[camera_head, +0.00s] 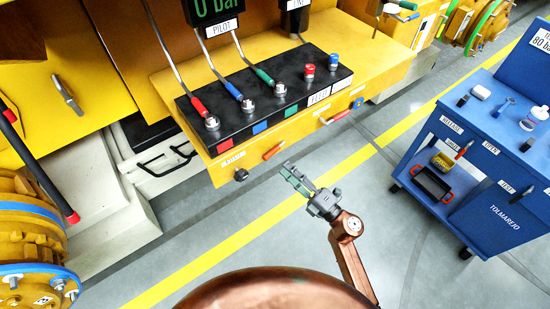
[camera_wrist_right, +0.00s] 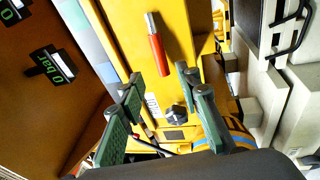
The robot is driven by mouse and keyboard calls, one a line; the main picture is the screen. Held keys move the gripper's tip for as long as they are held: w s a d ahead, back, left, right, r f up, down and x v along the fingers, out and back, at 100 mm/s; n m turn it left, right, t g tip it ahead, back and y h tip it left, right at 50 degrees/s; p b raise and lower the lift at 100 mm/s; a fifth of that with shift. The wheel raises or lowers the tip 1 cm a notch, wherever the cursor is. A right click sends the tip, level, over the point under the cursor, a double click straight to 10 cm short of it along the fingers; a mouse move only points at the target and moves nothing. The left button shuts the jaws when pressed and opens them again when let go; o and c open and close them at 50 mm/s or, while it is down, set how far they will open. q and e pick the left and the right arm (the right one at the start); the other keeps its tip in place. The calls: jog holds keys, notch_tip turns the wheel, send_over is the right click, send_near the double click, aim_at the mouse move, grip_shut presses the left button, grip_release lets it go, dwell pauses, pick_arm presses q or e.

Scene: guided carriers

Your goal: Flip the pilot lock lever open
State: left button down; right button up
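A red-handled lever (camera_head: 273,150) sits on the front face of the yellow bench, on the side nearer the PILOT gauge (camera_head: 218,22). I take it to be the pilot lock lever, but its label is too small to read. In the right wrist view the red lever (camera_wrist_right: 157,52) with its silver end stands beyond the fingertips. My right gripper (camera_head: 294,176) is just in front of and below the lever, apart from it. Its green fingers (camera_wrist_right: 160,94) are spread with nothing between them. My left gripper is not in view.
A second red lever (camera_head: 337,117) is farther right on the same face. A black knob (camera_head: 241,175) sticks out at the left. A black panel (camera_head: 275,100) with hose couplings lies above. A blue cart (camera_head: 480,165) stands right; the floor between is clear.

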aim_at(274, 151)
jog(key=x, duration=0.7)
jog(key=shift+c, duration=0.2)
jog(key=shift+d+f, duration=0.1)
grip_shut()
dwell(0.4)
